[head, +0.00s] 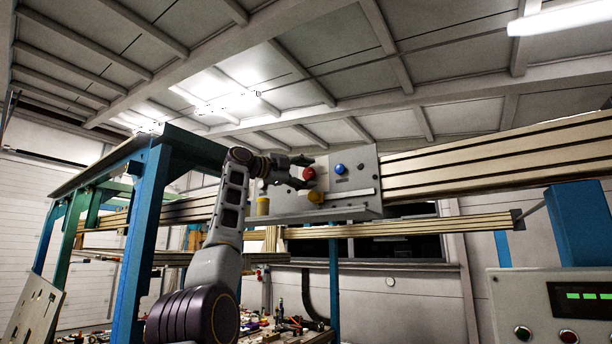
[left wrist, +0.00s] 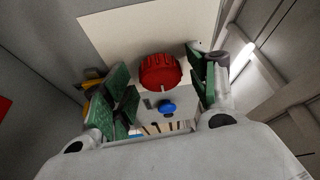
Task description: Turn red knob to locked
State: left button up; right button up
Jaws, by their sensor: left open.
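The red knob (head: 309,173) sits on the face of a grey panel box (head: 365,165) in the head view. In the left wrist view the red knob (left wrist: 160,72) is ribbed, with a pale mark on its lower rim. My left gripper (head: 306,172) is at the knob in the head view. In the left wrist view my left gripper (left wrist: 160,88) is open, its green-padded fingers on either side of the knob, with gaps visible on both sides. I cannot tell whether it touches the knob. My right gripper is not in view.
A blue knob (head: 340,169) is right of the red one; it also shows in the left wrist view (left wrist: 167,107). A yellow knob (head: 315,197) is below. A yellow cylinder (head: 263,206) stands on the ledge. A control box (head: 545,305) is at lower right.

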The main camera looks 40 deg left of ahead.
pick_arm(q)
jog(key=shift+s+a, duration=0.1)
jog(key=shift+s, duration=0.1)
jog(key=v, duration=1.1)
jog(key=shift+s, duration=0.3)
jog(key=shift+f, duration=0.1)
dwell(0.8)
